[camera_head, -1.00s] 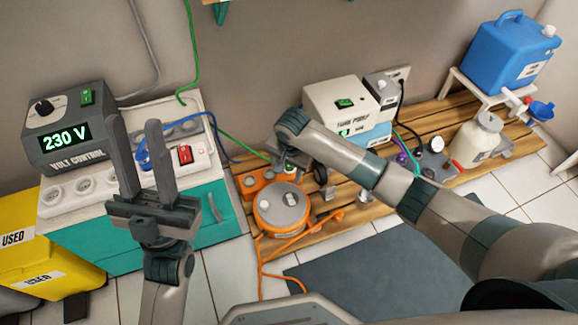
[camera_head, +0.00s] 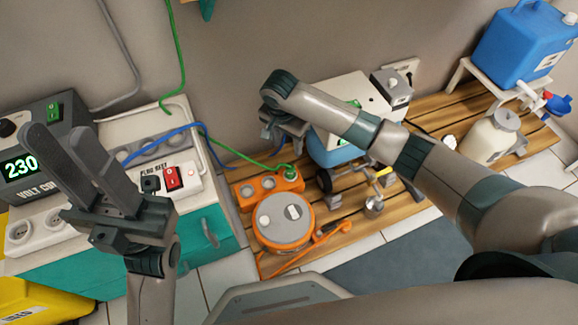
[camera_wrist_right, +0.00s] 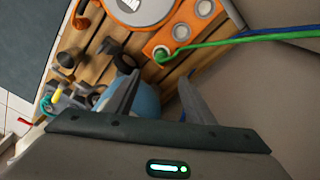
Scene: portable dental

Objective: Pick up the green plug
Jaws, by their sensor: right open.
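The green plug (camera_head: 290,172) sits in a socket on top of the orange socket box (camera_head: 262,190), with a green cable running from it to the wall. In the right wrist view the green plug (camera_wrist_right: 162,55) lies just beyond and between the fingertips of my right gripper (camera_wrist_right: 160,78). That gripper is open and empty, apart from the plug. In the head view my right gripper (camera_head: 277,128) hangs above and behind the plug, its fingers partly hidden by its wrist. My left gripper (camera_head: 62,140) is open and empty over the white power strip.
An orange reel (camera_head: 280,222) stands in front of the socket box on a wooden pallet. A white unit (camera_head: 350,95) is right of the right gripper. A blue cable (camera_head: 180,130) and a red switch (camera_head: 171,178) are at left. A blue jug (camera_head: 525,45) is far right.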

